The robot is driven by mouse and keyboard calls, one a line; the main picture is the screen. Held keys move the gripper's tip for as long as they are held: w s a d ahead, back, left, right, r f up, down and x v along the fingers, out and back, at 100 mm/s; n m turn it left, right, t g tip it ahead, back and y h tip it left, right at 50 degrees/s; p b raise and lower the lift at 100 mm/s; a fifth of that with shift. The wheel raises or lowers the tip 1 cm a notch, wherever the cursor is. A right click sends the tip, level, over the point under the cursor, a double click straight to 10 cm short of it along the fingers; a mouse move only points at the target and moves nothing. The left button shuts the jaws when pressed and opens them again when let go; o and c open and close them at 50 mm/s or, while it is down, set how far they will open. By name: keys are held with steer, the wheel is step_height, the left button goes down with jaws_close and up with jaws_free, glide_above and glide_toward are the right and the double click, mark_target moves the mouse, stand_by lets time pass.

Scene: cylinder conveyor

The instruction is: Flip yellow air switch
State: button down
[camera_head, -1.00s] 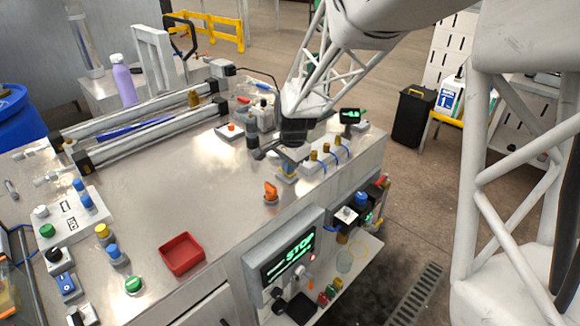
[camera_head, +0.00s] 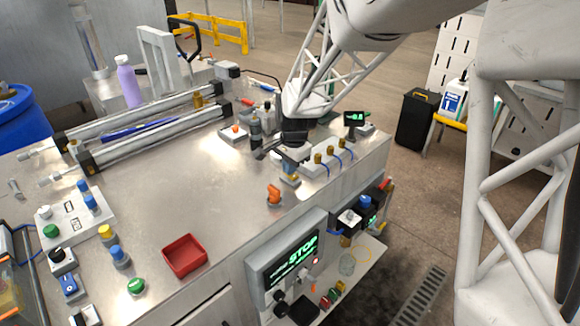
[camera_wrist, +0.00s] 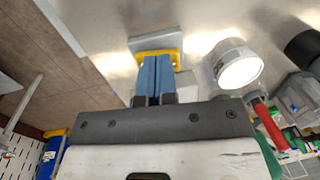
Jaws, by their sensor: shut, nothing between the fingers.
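The yellow air switch (camera_wrist: 174,54) shows in the wrist view as a yellow part on a grey base (camera_wrist: 156,40), right at my fingertips. In the head view the switch (camera_head: 291,181) is a small yellow spot near the table's right side, just under my gripper. My gripper (camera_wrist: 156,60) is shut and empty, its two blue fingers side by side. The fingertips overlap the middle of the yellow part and hide some of it. I cannot tell whether they touch it. In the head view my gripper (camera_head: 291,170) points down at the switch.
A dark cylinder post (camera_head: 256,132) and a small screen (camera_head: 354,118) are behind. A red tray (camera_head: 184,256) lies front left. The middle tabletop is clear.

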mark_target(295, 176)
step_height(295, 176, up, 14)
steer(key=d, duration=0.1)
steer(key=shift+s+d+f, duration=0.15)
steer(key=shift+s, duration=0.25)
stand_by(0.3)
steer(key=s+d+r+n+t, duration=0.1)
steer(key=s+d+r+n, duration=0.1)
steer(key=s+d, duration=0.45)
steer(key=s+d+r+n, duration=0.15)
steer(key=s+d, duration=0.25)
steer(key=s, duration=0.5)
steer(key=s+d+f+n, duration=0.2)
steer(key=s+d, duration=0.1)
steer(key=s, duration=0.6)
steer(key=s+d+f+n+h, duration=0.1)
steer(key=s+d+f+n, duration=0.1)
steer(key=s, duration=0.8)
steer(key=shift+d+n+t, duration=0.4)
steer(key=shift+d+n, duration=0.25)
steer(key=shift+d, duration=0.45)
steer(key=shift+f, duration=0.1)
